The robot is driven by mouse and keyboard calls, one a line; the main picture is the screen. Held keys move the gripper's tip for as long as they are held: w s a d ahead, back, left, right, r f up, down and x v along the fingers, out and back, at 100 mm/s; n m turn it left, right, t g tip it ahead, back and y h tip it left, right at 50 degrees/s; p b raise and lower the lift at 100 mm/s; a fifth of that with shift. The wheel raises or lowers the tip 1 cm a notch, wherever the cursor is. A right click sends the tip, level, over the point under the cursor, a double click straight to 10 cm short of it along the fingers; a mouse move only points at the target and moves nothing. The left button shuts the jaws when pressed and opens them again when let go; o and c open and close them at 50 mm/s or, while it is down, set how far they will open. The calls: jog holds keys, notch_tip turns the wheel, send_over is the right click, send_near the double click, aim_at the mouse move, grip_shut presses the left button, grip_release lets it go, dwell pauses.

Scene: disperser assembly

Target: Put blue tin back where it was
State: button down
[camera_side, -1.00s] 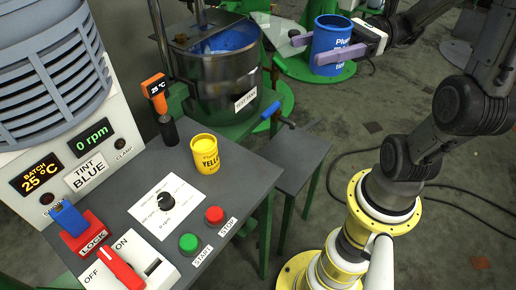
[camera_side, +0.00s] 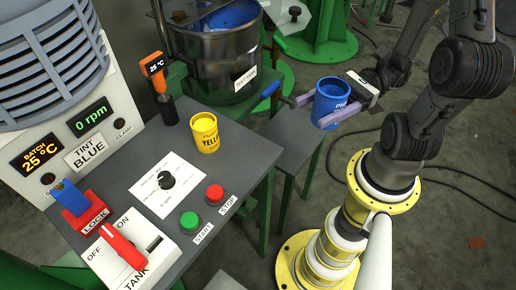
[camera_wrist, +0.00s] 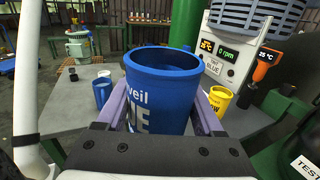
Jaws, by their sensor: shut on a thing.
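The blue tin (camera_side: 333,100) is held in my gripper (camera_side: 312,111), in the air at the right of the tank in the side view. It is close to upright, with its open top up. In the wrist view the blue tin (camera_wrist: 160,98) sits between the two purple fingers, and its inside looks blue. My gripper is shut on its sides. The yellow tin (camera_side: 204,133) stands on the grey bench to the left; it also shows in the wrist view (camera_wrist: 219,100).
The steel test tank (camera_side: 213,70) stands behind the bench, with a blue-handled valve (camera_side: 271,88) at its side. A lower grey side table (camera_side: 293,140) lies below the tin. The bench carries a dial, start and stop buttons, switches and an orange thermometer (camera_side: 155,72).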

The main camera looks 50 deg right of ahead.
jog(key=shift+w+a+f, duration=0.1)
jog(key=shift+w+f, duration=0.05)
jog(key=shift+f, duration=0.5)
jog(key=w+a+f, duration=0.1)
jog(key=w+f, duration=0.2)
jog(key=w, duration=0.1)
jog(key=w+a+f, duration=0.2)
jog(key=w, duration=0.1)
jog(key=w+a+f, duration=0.1)
jog(key=w+f, duration=0.2)
jog(key=w, duration=0.1)
jog(key=shift+w+a+f, duration=0.3)
jog(key=shift+w, duration=0.05)
jog(key=shift+w+a+f, duration=0.15)
jog(key=shift+w+f, duration=0.25)
jog(key=shift+f, duration=0.05)
jog(key=shift+w+f, duration=0.15)
jog(key=shift+f, duration=1.55)
jog(key=shift+f, duration=0.1)
grip_release()
